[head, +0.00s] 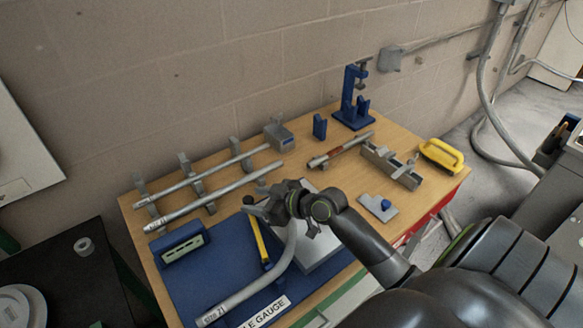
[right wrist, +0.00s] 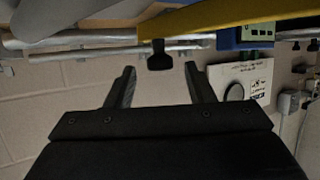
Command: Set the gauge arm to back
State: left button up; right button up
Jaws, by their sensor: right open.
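The gauge arm (head: 259,240) is a yellow bar on the blue gauge board (head: 192,290), whose white label (head: 266,312) reads "LE GAUGE" in part. Its upper end is hidden by my right gripper (head: 262,208). In the right wrist view the yellow arm (right wrist: 235,16) crosses the top, and a black knob (right wrist: 160,58) hangs from it. My right gripper (right wrist: 160,78) is open and empty there, with the knob just beyond its fingertips and between them in the picture. I cannot tell whether they touch. My left gripper is not in view.
A bent grey pipe (head: 262,283) lies across the gauge board beside the yellow arm. Straight pipes (head: 205,179) rest on holders behind. A blue clamp stand (head: 352,105), a grey vise-like block (head: 390,165) and a yellow-handled tool (head: 441,155) stand at the right of the wooden table (head: 300,150).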

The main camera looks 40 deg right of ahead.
jog(key=v, duration=1.5)
jog(key=shift+s+d, duration=0.2)
jog(key=shift+s, duration=0.05)
jog(key=shift+r, duration=0.1)
jog(key=shift+c, duration=0.2)
